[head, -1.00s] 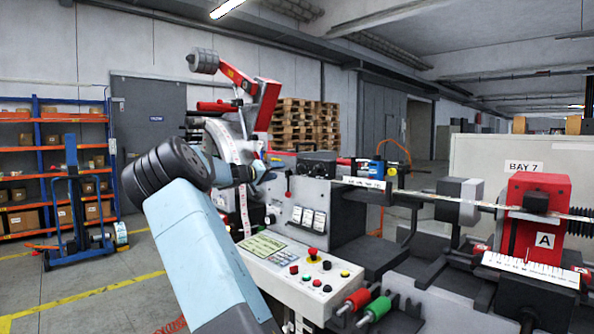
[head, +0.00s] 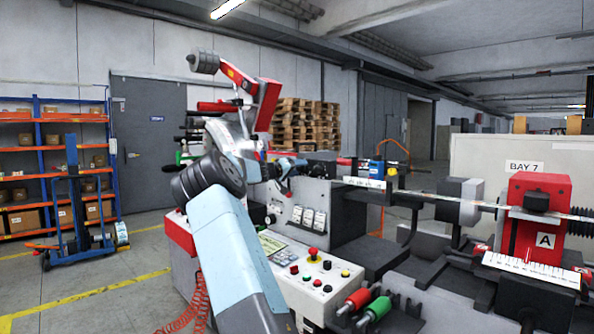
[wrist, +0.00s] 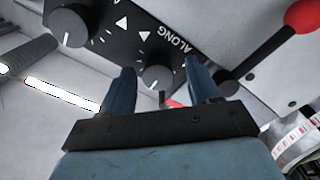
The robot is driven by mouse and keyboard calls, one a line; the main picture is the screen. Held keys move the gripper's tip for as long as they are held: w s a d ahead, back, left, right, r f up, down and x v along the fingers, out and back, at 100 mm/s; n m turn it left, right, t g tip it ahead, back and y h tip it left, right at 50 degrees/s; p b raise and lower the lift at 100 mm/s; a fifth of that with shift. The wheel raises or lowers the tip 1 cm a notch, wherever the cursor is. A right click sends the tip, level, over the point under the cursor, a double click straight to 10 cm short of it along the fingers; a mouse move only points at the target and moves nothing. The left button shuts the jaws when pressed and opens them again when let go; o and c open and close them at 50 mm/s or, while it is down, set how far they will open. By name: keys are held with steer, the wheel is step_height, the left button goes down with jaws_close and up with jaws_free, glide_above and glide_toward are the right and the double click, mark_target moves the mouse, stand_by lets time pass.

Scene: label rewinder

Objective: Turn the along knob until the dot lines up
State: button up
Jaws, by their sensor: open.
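The along knob (wrist: 157,77) is a grey dial with a white pointer line on a black panel, beside the printed word ALONG, in the wrist view. White triangle marks are printed around it. A second similar grey knob (wrist: 69,26) is to its left. My gripper (wrist: 166,84) is open, with one blue finger on each side of the along knob in the picture. I cannot tell whether the fingers touch it. In the head view my gripper (head: 290,163) is at the machine's upper panel, and the knobs are hidden there.
A red-balled lever (wrist: 302,15) stands right of the panel in the wrist view. In the head view, a red emergency button (head: 313,252) and red and green handles (head: 374,311) are at the machine's front. Open floor lies left.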

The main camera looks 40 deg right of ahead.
steer(key=c, duration=1)
steer(key=shift+c, duration=0.2)
